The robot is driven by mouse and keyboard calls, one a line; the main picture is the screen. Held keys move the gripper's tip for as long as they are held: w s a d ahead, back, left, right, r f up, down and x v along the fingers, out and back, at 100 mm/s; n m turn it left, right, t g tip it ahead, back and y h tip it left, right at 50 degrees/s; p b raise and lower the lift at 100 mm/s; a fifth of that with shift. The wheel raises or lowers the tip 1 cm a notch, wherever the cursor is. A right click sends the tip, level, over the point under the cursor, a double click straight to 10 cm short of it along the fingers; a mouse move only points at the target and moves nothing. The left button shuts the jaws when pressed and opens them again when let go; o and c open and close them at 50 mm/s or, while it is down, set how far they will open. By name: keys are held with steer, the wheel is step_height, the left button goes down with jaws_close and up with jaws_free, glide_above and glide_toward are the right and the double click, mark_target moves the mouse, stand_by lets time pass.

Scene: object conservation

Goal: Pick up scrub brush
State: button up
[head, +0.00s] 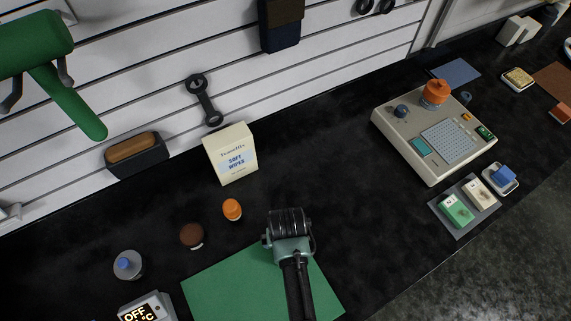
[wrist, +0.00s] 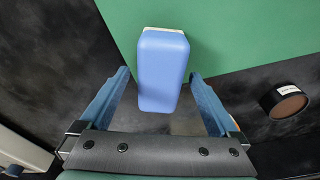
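A blue block with a cream end, which looks like the scrub brush (wrist: 163,70), stands in the middle of the wrist view, by the edge of the green mat (wrist: 235,35). My gripper (wrist: 159,76) is open, with one blue finger on each side of the block. A narrow gap shows between each fingertip and the block. I cannot tell how far down the fingers reach beside it. In the head view my arm is over the far edge of the green mat (head: 225,287) and hides the fingers and the block.
A wipes box (head: 231,154) stands near the slatted wall. A beige device (head: 434,134) is on the right. The black counter between box and device is clear.

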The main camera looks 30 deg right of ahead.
jaws_close()
steer(key=shift+r, duration=0.1)
step_height(320, 180, up, 10)
steer(key=shift+f+b, duration=0.1)
steer(key=shift+b, duration=0.5)
steer(key=c, duration=0.7)
jaws_free()
steer(key=c, duration=0.4)
steer(key=shift+p, duration=0.4)
steer(key=shift+c, duration=0.2)
